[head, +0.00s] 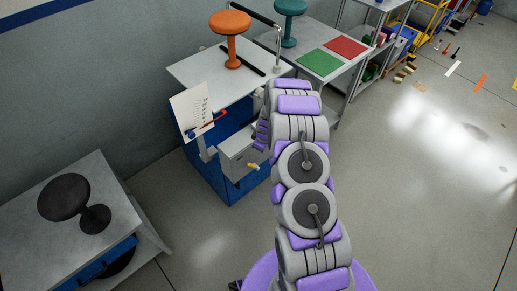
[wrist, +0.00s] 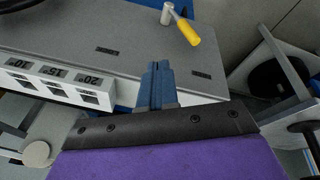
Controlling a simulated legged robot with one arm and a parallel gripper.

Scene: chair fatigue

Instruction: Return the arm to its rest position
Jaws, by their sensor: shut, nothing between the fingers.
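My arm (head: 305,185), grey with purple pads, is raised and reaches away from my body toward the blue and grey test machine (head: 228,178). In the wrist view, my gripper (wrist: 157,68) shows as blue fingers closed together with nothing between them. They are in front of a grey panel (wrist: 110,50) of the machine; I cannot tell whether they touch it. In the head view the fingertips are hidden behind the arm. A lever with a yellow handle (wrist: 188,31) stands above and right of the fingers; it also shows in the head view (head: 253,166).
An angle block (wrist: 60,82) marked 10°, 15° and 20° is left of the fingers. An orange stool (head: 231,38) stands on the machine's top. A grey bench (head: 105,190) with a black stool (head: 66,197) is at left. Open floor (head: 410,190) lies at right.

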